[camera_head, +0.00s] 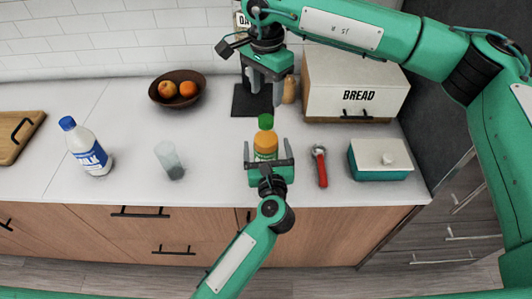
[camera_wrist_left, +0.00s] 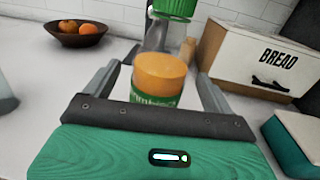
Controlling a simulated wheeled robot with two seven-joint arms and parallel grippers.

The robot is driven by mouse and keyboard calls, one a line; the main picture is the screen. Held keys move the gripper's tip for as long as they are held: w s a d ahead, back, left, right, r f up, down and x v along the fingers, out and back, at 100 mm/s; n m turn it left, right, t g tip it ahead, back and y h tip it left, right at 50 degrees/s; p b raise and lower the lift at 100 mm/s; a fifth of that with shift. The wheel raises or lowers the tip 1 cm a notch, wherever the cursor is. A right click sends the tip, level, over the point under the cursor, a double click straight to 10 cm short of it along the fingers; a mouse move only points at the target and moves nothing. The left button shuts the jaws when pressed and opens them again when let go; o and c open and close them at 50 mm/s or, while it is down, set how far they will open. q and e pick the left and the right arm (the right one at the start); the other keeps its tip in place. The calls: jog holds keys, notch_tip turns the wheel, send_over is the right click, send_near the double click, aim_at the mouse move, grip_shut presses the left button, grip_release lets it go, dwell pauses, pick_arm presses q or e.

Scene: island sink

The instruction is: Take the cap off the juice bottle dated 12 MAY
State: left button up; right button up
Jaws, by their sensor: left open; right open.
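The juice bottle (camera_head: 265,141) stands upright on the white counter, with orange contents and a green cap (camera_head: 265,121) at its top. In the left wrist view the bottle (camera_wrist_left: 160,75) shows part of a green label, and the ribbed cap (camera_wrist_left: 175,8) is cut by the top edge; no date is readable. My left gripper (camera_head: 268,152) is open, its fingers on either side of the bottle; whether they touch it I cannot tell. My right gripper (camera_head: 267,98) is open and empty, beyond and above the cap, apart from it.
A glass (camera_head: 168,161) and a blue-capped milk bottle (camera_head: 88,150) stand left. A red-handled tool (camera_head: 320,167) and a teal box with a white lid (camera_head: 379,172) lie right. The bread box (camera_head: 330,90), a dark mat (camera_head: 240,105) and the fruit bowl (camera_head: 160,97) are behind.

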pick_arm(q)
jog(key=shift+w+a, duration=0.15)
jog(key=shift+w, duration=1)
jog(key=shift+w+a, duration=0.1)
jog(key=shift+w, duration=1)
